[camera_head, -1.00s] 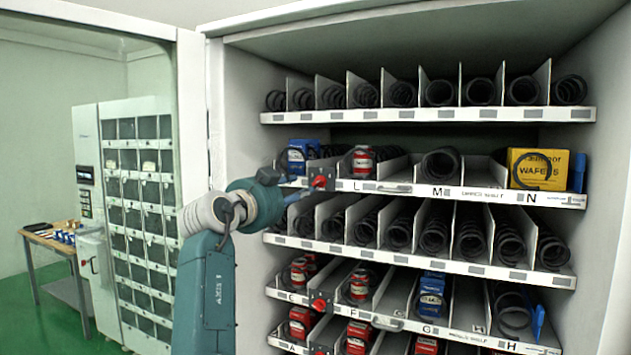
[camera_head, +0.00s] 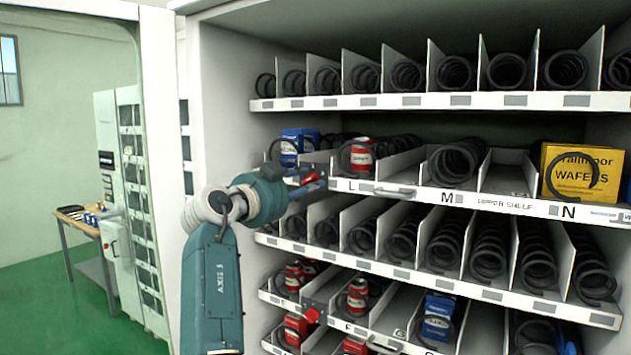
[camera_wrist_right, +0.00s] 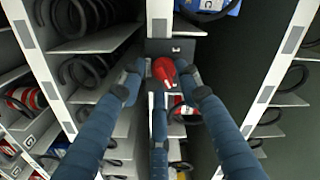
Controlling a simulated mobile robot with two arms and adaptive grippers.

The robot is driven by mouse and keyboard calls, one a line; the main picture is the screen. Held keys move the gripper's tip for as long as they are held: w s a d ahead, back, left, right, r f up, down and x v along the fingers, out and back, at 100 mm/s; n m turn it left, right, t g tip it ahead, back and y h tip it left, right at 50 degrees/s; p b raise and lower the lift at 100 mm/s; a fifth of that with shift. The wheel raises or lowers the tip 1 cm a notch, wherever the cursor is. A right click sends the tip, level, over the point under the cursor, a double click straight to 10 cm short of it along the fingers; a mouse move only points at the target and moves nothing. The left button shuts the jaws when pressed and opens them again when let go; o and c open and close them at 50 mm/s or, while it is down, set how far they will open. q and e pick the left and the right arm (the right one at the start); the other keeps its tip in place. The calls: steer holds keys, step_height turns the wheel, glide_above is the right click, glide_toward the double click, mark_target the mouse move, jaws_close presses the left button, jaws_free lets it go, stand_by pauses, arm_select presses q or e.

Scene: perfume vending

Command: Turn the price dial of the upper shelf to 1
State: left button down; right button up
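The upper shelf (camera_head: 470,198) carries the letters L, M and N and the words "UPPER SHELF" on its front strip. Its red price dial (camera_head: 311,179) sits at the strip's left end, partly covered by my fingers. In the right wrist view the red dial (camera_wrist_right: 163,71) stands out from a dark plate. My right gripper (camera_head: 318,181) is at the dial. In the wrist view its blue fingers (camera_wrist_right: 162,82) are spread around the dial, their tips close beside it; contact is not clear. The dial's number marks cannot be read. My left gripper is out of view.
Below, another shelf has its own red dial (camera_head: 311,316). A blue box (camera_head: 290,146), red can (camera_head: 361,155) and yellow wafers box (camera_head: 582,176) stand on the upper shelf. The cabinet's left wall (camera_head: 215,110) is close beside my right arm.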

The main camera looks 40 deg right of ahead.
steer(key=shift+a, duration=0.2)
steer(key=shift+a+r, duration=0.1)
steer(key=c, duration=0.3)
jaws_close()
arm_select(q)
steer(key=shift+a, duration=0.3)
